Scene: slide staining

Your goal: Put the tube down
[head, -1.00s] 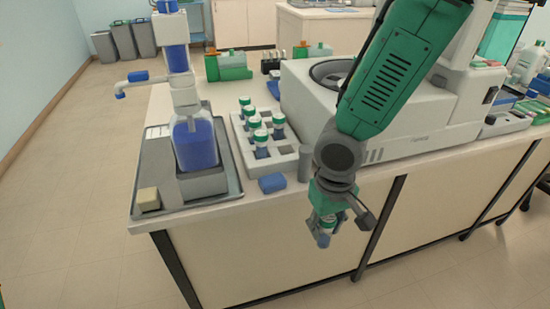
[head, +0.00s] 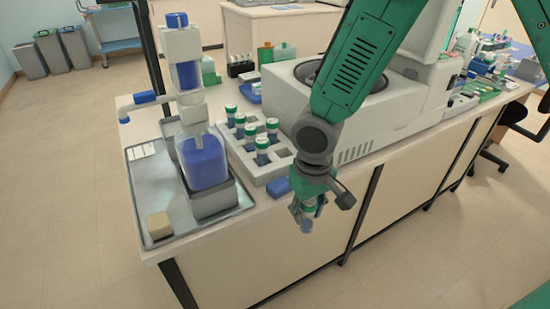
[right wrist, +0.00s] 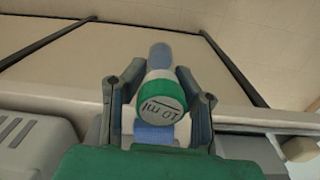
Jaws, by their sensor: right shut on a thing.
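My right gripper (head: 310,212) is shut on a tube and holds it in front of the bench's front edge, with floor below. In the right wrist view the tube (right wrist: 163,92) shows its green-ringed, pale cap with "10 ml" on it, between the two dark fingers (right wrist: 160,100). Its blue lower end points away from the camera. A light grey rack (head: 277,169) stands on the bench to the left of the gripper. Several tubes (head: 250,137) with green and white caps stand upright in it, and some of its holes are empty. My left gripper is not in view.
A blue-filled dispenser (head: 205,160) stands in a grey metal tray (head: 160,195) with a tan sponge (head: 159,225). A large white machine (head: 390,125) stands right of the rack. A small blue block (head: 279,187) lies at the bench edge.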

